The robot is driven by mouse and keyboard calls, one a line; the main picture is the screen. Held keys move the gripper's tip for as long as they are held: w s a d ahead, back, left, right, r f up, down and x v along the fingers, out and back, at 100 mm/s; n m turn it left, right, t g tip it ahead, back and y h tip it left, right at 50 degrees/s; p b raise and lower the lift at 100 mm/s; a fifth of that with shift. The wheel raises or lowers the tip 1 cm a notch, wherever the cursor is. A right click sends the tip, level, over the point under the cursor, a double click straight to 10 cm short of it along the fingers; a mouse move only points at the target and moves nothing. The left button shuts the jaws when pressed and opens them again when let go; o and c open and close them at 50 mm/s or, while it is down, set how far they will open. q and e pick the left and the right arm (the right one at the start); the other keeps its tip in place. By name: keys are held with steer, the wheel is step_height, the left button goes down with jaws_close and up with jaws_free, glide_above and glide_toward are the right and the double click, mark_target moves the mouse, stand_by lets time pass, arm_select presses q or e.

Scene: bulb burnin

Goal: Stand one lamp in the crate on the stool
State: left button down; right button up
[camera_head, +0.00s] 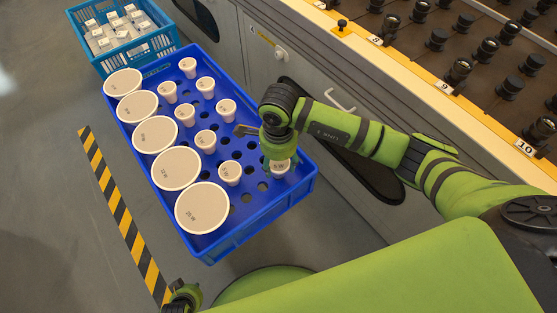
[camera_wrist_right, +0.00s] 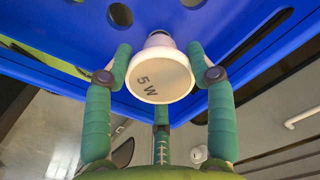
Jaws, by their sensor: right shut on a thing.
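My right gripper (camera_head: 274,158) is over the near right corner of the blue crate (camera_head: 250,238). Its fingers are shut on a small white lamp (camera_head: 281,169). In the right wrist view, the fingers (camera_wrist_right: 159,66) sit around the lamp, whose round face (camera_wrist_right: 160,82) reads 5 W. The lamp's narrow end points to the blue crate floor (camera_wrist_right: 215,25); I cannot tell whether it is in a hole. Other lamps stand in the crate: large discs (camera_head: 203,207) along the left and small ones (camera_head: 206,141) beside them. My left gripper (camera_head: 184,298) shows only partly at the bottom. The stool is not distinguishable.
A teal crate (camera_head: 152,47) with white boxes touches or nearly touches the blue crate's far end. Grey cabinets (camera_head: 262,65) stand to the right, under a bench with numbered sockets (camera_head: 458,72). A yellow-black floor strip (camera_head: 125,222) runs along the left; the floor there is clear.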

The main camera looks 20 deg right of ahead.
steer(key=shift+f+b, duration=0.55)
steer(key=shift+f, duration=0.15)
steer(key=o, duration=1.3)
steer(key=shift+c, duration=0.2)
step_height(320, 180, up, 12)
steer(key=shift+a, duration=0.1)
